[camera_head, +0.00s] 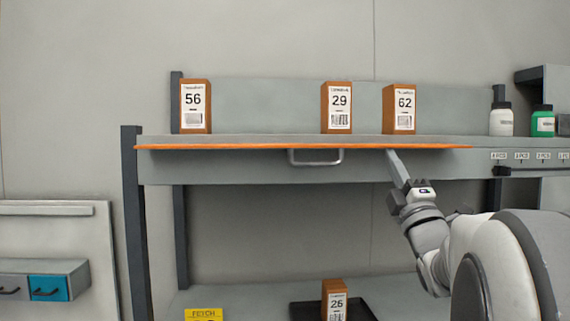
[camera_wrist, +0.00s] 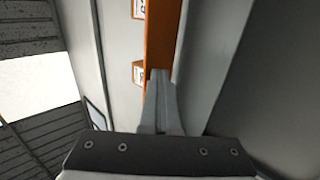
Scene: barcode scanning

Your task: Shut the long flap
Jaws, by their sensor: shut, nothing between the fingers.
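The long flap (camera_head: 250,147) shows as a thin orange strip, seen nearly edge-on along the front of the upper shelf. It lies above a grey front panel (camera_head: 220,172) with a bar handle (camera_head: 316,162). My gripper (camera_head: 391,153) is shut and empty, with its tips at the flap's lower edge, right of the handle. In the wrist view my gripper's fingertips (camera_wrist: 160,72) lie together over the end of the orange flap (camera_wrist: 160,38). I cannot tell whether they touch it.
Boxes numbered 56 (camera_head: 195,107), 29 (camera_head: 337,108) and 62 (camera_head: 399,109) stand on the upper shelf. A white bottle (camera_head: 501,120) and a green bottle (camera_head: 543,122) are at the right. Box 26 (camera_head: 335,298) sits at a black tray (camera_head: 304,312) below.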

